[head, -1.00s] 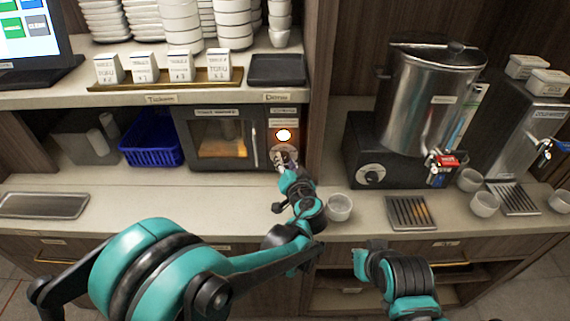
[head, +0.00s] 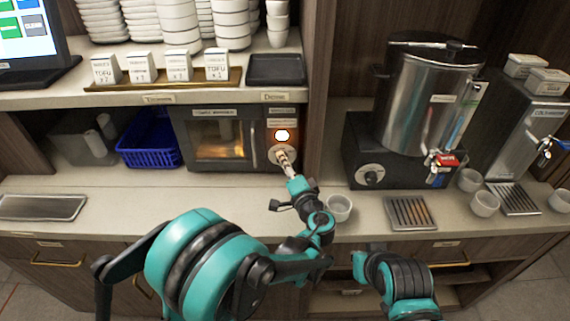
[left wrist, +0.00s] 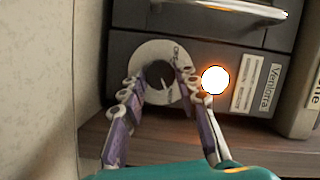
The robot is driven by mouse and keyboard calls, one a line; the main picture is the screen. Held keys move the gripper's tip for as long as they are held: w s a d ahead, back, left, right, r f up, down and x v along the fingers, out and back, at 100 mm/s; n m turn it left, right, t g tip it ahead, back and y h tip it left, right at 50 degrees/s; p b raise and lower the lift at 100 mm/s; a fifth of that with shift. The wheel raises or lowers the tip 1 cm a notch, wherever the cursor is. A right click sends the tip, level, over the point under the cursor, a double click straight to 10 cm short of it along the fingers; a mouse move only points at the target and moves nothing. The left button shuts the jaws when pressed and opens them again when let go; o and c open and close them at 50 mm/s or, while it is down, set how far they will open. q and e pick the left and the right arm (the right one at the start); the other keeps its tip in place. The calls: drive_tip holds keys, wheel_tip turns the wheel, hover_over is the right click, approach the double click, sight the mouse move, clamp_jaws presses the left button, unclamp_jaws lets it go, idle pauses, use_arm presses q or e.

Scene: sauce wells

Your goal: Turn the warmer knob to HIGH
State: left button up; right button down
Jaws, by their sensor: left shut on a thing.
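The warmer (head: 205,112) is a dark box with a lit window under the shelf. Its round knob with a pale dial plate (head: 273,156) is on the right of its front, below a glowing lamp (head: 283,136). My left gripper (head: 284,157) is at the knob. In the left wrist view the fingers of my left gripper (left wrist: 162,90) are on either side of the dark knob (left wrist: 158,76) and shut on it. The dial (left wrist: 143,58) is partly covered by the fingers, and its setting cannot be read. My right gripper is not visible; only part of my right arm shows.
A blue basket (head: 150,141) stands left of the warmer. A wooden divider (head: 318,90) is close on its right. A white cup (head: 339,207) stands near my left forearm. A steel urn (head: 424,100) stands further right. The counter before the warmer is mostly clear.

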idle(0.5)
use_arm(q)
drive_tip(key=o, duration=1.2)
drive_tip(key=shift+c, duration=0.2)
drive_tip(key=shift+s, duration=0.1)
drive_tip(key=v, duration=0.7)
drive_tip(key=shift+s, duration=0.2)
